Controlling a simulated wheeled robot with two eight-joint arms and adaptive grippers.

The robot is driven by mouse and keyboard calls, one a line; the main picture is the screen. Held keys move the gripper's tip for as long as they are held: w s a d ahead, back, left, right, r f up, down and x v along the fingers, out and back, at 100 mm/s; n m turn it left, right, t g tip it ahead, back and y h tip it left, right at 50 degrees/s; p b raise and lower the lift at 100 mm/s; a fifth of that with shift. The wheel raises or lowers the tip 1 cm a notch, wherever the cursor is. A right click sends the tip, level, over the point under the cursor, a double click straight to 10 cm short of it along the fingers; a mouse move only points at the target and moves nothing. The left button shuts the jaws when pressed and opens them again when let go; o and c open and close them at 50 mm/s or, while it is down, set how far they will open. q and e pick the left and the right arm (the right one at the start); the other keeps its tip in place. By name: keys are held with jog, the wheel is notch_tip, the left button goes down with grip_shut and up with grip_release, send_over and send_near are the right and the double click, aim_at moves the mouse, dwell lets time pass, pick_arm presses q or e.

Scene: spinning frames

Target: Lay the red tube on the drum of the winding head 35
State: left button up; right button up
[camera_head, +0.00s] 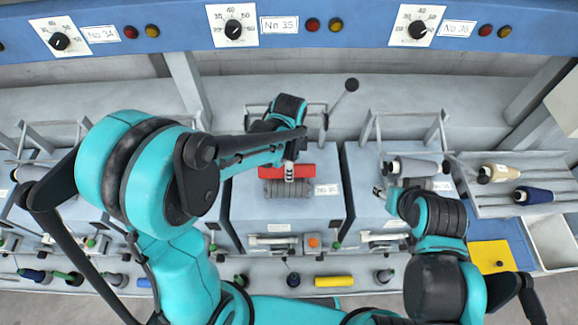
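The red tube (306,171) lies crosswise at winding head 35 (290,215), just behind the dark grey drum (290,188) as seen from above. It looks very close to the drum; whether it touches cannot be told. My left gripper (290,172) reaches down over the tube's middle, and its fingers appear closed around it. The fingers hide the tube's centre. My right gripper (379,191) is at the left side of the neighbouring head on the right, apart from the tube. Its fingers are too small to read.
A lever with a black knob (351,85) rises behind head 35. A tray (520,207) on the right holds a cream spool (498,172) and a navy spool (534,195). A yellow tube (334,281) lies on the front ledge. A yellow panel (491,256) is at lower right.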

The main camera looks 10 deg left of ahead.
pick_arm(q)
jog(key=o, duration=1.1)
jog(key=shift+r, duration=0.1)
notch_tip(320, 180, up, 12)
jog(key=shift+f, duration=0.1)
